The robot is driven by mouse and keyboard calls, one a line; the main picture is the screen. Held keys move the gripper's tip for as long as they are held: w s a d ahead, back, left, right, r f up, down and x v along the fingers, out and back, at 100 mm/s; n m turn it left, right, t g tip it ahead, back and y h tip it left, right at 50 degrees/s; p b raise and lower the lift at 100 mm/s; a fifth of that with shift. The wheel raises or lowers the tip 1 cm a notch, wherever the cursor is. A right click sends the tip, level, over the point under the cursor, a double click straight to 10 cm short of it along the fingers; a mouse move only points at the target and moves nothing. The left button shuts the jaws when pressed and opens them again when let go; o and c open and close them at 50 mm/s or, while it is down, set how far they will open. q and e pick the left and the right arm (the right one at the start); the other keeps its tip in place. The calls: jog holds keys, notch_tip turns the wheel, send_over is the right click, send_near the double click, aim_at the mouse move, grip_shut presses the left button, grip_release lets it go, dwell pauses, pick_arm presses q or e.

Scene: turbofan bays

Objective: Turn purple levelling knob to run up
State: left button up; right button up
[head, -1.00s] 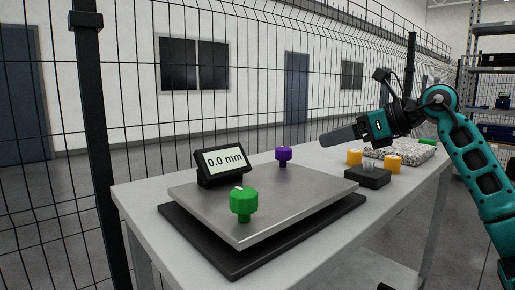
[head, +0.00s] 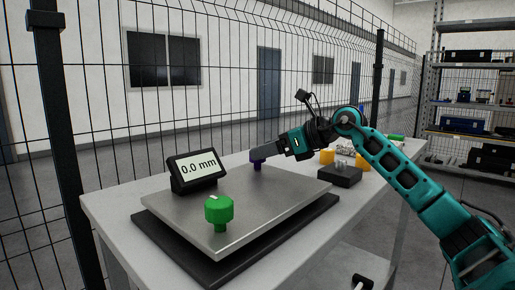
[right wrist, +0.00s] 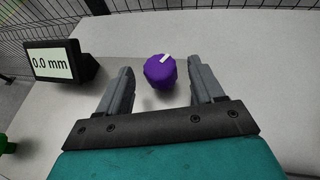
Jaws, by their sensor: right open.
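The purple levelling knob (head: 257,163) stands at the far side of the grey metal plate (head: 230,205). In the right wrist view the purple knob (right wrist: 160,71) has a white mark on top, pointing toward the upper right. My right gripper (head: 256,158) is at the knob and partly hides it in the head view. In the right wrist view its two fingers (right wrist: 161,80) are open, one on each side of the knob, with a gap on both sides. The display (head: 196,171) beside the plate reads 0.0 mm. My left gripper is not in view.
A green knob (head: 218,208) stands at the plate's near corner. A wire fence runs behind the table.

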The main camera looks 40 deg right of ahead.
jog(key=x, duration=0.2)
jog(key=shift+w+a+f, duration=0.1)
jog(key=shift+w+a, duration=0.05)
jog(key=shift+w, duration=0.1)
jog(key=shift+w+a+f, duration=0.1)
jog(key=shift+w+f, duration=0.05)
jog(key=shift+w, duration=0.15)
